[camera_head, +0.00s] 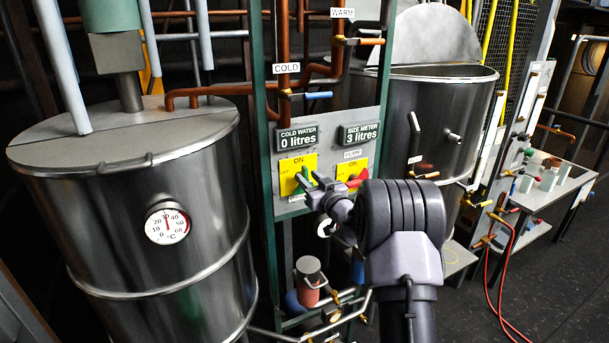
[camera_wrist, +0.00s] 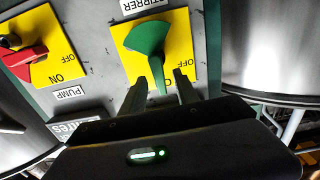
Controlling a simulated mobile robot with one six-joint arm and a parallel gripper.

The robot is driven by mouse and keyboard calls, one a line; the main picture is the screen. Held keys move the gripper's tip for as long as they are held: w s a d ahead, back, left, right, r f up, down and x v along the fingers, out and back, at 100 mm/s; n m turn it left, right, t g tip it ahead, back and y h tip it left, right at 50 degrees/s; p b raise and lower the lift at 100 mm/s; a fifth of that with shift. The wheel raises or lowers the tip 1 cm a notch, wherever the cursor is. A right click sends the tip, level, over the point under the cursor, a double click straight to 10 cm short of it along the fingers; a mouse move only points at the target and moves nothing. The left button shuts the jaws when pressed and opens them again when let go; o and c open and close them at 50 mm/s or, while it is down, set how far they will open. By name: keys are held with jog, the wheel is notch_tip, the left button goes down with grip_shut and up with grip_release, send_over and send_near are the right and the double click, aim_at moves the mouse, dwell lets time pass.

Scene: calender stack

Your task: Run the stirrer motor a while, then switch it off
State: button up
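The stirrer switch is a green knob (camera_wrist: 148,38) on a yellow plate (camera_wrist: 187,34) under a partly cropped "STIRRER" label (camera_wrist: 143,5) in the wrist view, which is upside down. Its handle points down in that view, toward the plate edge with partly hidden lettering. My gripper (camera_wrist: 160,74) is open, with one finger on each side of the handle tip and small gaps showing. In the head view the yellow plate (camera_head: 290,167) is on the grey panel, the green knob (camera_head: 303,175) is partly hidden, and my gripper (camera_head: 311,188) is right at it.
The pump switch, a red knob (camera_wrist: 22,57) on its own yellow plate (camera_wrist: 50,43), sits close beside. Above are displays for cold water (camera_head: 297,137), "0 litres", and size meter (camera_head: 361,132), "3 litres". Steel vats (camera_head: 120,220) (camera_head: 455,110) flank the panel. Red hoses (camera_head: 490,280) lie at right.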

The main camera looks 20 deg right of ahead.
jog(key=shift+w, duration=1.45)
grip_shut()
